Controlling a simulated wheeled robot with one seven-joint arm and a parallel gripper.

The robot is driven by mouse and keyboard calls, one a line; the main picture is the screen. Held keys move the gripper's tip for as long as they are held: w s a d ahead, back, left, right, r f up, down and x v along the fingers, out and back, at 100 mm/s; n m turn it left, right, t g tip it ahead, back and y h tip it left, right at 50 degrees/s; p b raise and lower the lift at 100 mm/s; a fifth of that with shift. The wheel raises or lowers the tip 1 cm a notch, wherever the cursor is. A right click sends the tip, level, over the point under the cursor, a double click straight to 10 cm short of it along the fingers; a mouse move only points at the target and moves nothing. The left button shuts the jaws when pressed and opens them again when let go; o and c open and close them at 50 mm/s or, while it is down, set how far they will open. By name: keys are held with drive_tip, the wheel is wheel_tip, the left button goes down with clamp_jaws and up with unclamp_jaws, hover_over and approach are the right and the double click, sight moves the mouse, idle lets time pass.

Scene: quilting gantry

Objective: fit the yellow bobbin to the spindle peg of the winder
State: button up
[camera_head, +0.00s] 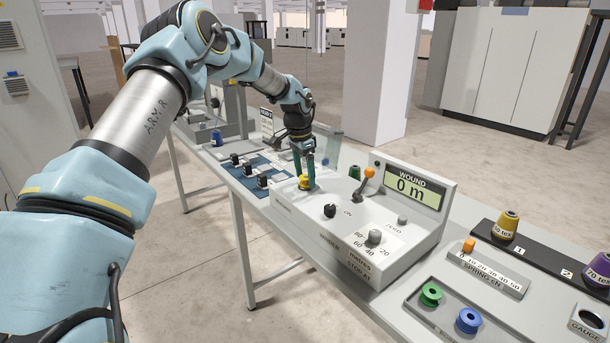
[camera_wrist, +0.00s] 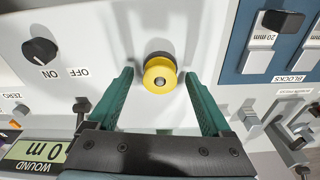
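The yellow bobbin (camera_head: 304,184) stands on the top of the winder (camera_head: 308,211), at its far left end. In the wrist view the bobbin (camera_wrist: 152,84) is seen end-on, and a grey round tip, apparently the spindle peg (camera_wrist: 160,81), shows in its centre hole. My gripper (camera_head: 304,179) is above the winder with its fingers pointing down on both sides of the bobbin. In the wrist view my gripper (camera_wrist: 160,77) is open, with a gap between each green finger and the bobbin.
The winder carries an orange-knobbed lever (camera_head: 369,172), a black ON/OFF knob (camera_head: 330,210) and a display (camera_head: 411,189) reading 0 m. A tray to the right holds a green bobbin (camera_head: 431,294) and a blue bobbin (camera_head: 468,320). Black blocks stand on a blue board (camera_head: 243,175) at left.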

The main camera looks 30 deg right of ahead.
sight(301, 178)
wheel_tip(301, 178, up, 11)
drive_tip(key=a+b, duration=0.1)
drive_tip(key=b, duration=0.2)
drive_tip(key=shift+a+b, duration=0.15)
drive_tip(key=shift+b, duration=0.15)
drive_tip(key=shift+f, duration=0.15)
idle(0.5)
drive_tip(key=s+a+f+n, duration=0.1)
drive_tip(key=a+n, duration=0.1)
drive_tip(key=a, duration=0.6)
drive_tip(key=s+a+f+n+t, duration=0.1)
drive_tip(key=s+a+n, duration=0.15)
drive_tip(key=a, duration=0.55)
drive_tip(key=a+f+n, duration=0.1)
drive_tip(key=a+n, duration=0.2)
drive_tip(key=a, duration=0.5)
drive_tip(key=s+a+f+n, duration=0.2)
drive_tip(key=s+a+n, duration=0.2)
drive_tip(key=s+a, duration=0.4)
drive_tip(key=s+a+f+n+y, duration=0.1)
drive_tip(key=s+a+n, duration=0.3)
drive_tip(key=s+a, duration=0.4)
drive_tip(key=a, duration=0.3)
drive_tip(key=shift+f+n+t, duration=0.3)
drive_tip(key=shift+f+n, duration=0.05)
drive_tip(key=shift+f, duration=0.05)
